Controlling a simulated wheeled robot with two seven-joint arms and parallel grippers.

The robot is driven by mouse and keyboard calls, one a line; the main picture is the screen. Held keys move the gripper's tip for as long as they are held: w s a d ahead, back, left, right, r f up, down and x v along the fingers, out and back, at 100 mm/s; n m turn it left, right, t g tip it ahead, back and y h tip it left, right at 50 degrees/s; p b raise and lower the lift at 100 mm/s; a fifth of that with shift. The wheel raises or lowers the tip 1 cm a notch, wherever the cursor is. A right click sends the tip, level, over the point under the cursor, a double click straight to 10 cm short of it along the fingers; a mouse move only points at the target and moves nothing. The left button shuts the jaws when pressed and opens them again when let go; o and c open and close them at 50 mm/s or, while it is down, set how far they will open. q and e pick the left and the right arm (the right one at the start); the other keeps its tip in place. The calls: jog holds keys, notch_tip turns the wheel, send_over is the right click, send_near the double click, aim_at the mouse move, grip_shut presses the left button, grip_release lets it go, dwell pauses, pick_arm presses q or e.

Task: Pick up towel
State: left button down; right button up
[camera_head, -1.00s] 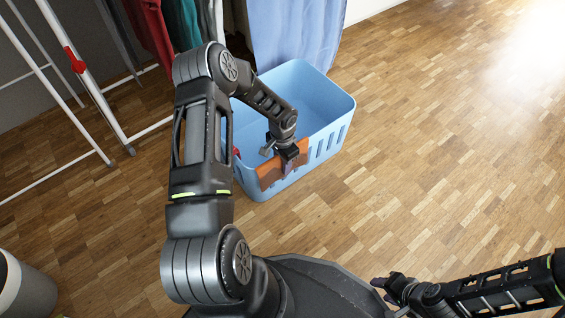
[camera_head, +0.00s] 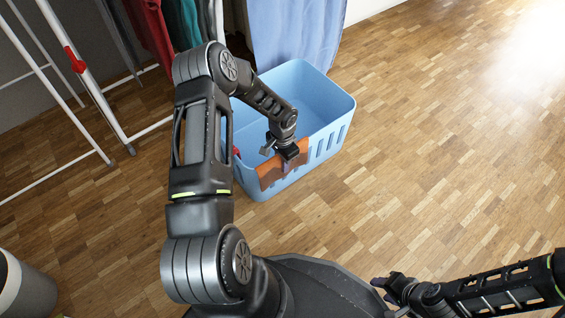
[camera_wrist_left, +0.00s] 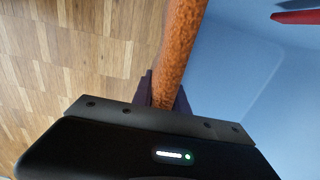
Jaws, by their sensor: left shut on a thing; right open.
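An orange-brown towel (camera_head: 271,173) hangs over the near rim of the light blue basket (camera_head: 340,124). My left gripper (camera_head: 289,160) is at that rim, shut on the towel. In the left wrist view the towel (camera_wrist_left: 178,50) runs as a folded orange strip down between the dark fingers of my left gripper (camera_wrist_left: 163,92). Part of the towel is hidden behind the gripper. My right gripper (camera_head: 381,288) is open and empty at the lower right, well apart from the basket.
A red item (camera_wrist_left: 296,17) lies inside the basket, mostly hidden in the head view. A white drying rack (camera_head: 75,95) stands at the left, and hanging clothes (camera_head: 182,25) are behind the basket. A grey bin (camera_head: 25,290) is at the lower left. The wooden floor at right is clear.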

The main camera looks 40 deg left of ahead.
pick_arm(q)
notch_tip(320, 180, up, 18)
jog(key=p, duration=0.6)
pick_arm(e)
notch_tip(320, 180, up, 7)
jog(key=s, duration=0.1)
jog(key=shift+d+f, duration=0.1)
pick_arm(q)
jog(key=w+d+r+n, duration=0.1)
jog(key=w+d+r, duration=0.5)
jog(key=d+r, duration=0.2)
jog(key=w+d+r+n, duration=0.2)
jog(key=w+d+r, duration=0.4)
jog(key=d+r, duration=0.3)
notch_tip(320, 180, up, 4)
jog(key=shift+d+r, duration=0.15)
jog(key=shift+w, duration=0.1)
pick_arm(e)
jog(key=shift+c, duration=0.6)
